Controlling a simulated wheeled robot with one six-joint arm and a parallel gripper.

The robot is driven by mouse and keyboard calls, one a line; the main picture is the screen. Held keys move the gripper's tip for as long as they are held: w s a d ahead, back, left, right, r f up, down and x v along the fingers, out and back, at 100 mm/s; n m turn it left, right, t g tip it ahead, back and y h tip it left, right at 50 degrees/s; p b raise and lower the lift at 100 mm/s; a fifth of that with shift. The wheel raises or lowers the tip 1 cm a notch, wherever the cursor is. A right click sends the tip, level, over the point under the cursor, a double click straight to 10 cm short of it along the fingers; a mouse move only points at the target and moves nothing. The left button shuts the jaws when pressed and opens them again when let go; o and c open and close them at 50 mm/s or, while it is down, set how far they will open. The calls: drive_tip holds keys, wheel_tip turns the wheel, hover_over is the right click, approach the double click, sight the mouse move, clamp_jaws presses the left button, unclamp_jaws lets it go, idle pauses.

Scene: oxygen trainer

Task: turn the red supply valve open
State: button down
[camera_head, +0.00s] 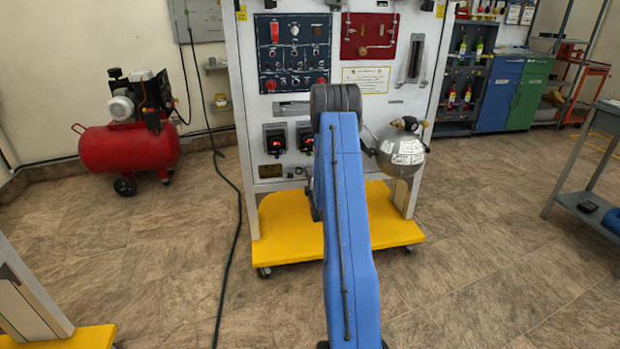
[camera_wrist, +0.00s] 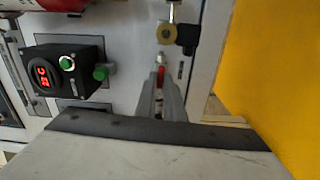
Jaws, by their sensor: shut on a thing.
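In the wrist view, my gripper (camera_wrist: 161,88) is shut on the red supply valve (camera_wrist: 160,73). Only a small red part of the valve shows beyond the fingertips; the rest of it is hidden between the fingers, so I cannot tell how far it is turned. In the head view, my blue arm reaches to the lower front of the white trainer panel (camera_head: 345,22) and hides both the gripper and the valve.
A brass round fitting (camera_wrist: 167,33) sits close beyond the valve. A black display box (camera_wrist: 56,77) with a green button (camera_wrist: 101,73) is to the left. In the head view, a silver tank (camera_head: 401,152) hangs right of my arm, above the yellow base (camera_head: 285,228).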

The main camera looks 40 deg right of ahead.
drive_tip(key=shift+a+f+n, duration=0.1)
drive_tip(key=shift+n, duration=0.5)
drive_tip(key=c, duration=1.9)
unclamp_jaws()
drive_tip(key=shift+o, duration=0.2)
drive_tip(key=v, duration=1.7)
drive_tip(key=shift+s, duration=0.2)
